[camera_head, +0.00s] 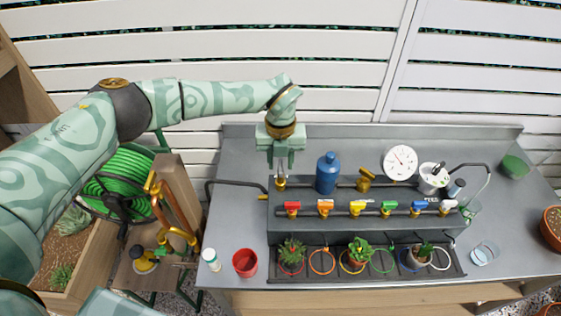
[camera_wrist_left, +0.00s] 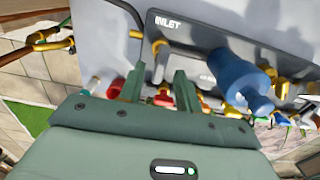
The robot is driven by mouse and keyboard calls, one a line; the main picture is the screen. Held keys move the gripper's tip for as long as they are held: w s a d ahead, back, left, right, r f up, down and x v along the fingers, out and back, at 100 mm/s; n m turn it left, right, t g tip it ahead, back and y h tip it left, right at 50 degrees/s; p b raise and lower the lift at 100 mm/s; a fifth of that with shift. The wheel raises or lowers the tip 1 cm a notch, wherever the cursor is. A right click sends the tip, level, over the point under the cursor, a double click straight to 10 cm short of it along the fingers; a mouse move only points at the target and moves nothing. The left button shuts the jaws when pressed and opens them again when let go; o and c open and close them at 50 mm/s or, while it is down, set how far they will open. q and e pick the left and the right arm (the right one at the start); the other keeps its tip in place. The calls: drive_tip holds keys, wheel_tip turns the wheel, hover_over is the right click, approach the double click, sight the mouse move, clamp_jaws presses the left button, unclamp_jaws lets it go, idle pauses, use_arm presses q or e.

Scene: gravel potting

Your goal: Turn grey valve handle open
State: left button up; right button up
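My left gripper (camera_head: 283,165) hangs fingers-down over the back left corner of the grey manifold box, directly above a brass inlet fitting (camera_head: 280,184). In the left wrist view the two green fingers (camera_wrist_left: 158,92) stand apart with a gap between them, and brass parts show behind that gap. No contact between fingers and fitting can be seen. My right gripper is not in view.
A blue bottle (camera_head: 327,173) stands close right of my left gripper. A row of coloured valve handles, from red (camera_head: 292,206) to blue (camera_head: 419,205), runs along the box (camera_head: 350,226). A dark pipe (camera_head: 232,184) enters from the left. A red cup (camera_head: 245,262) stands at front left.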

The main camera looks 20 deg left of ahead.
sight(280, 167)
use_arm(q)
wheel_tip(280, 167, up, 15)
drive_tip(key=shift+r, duration=0.15)
idle(0.4)
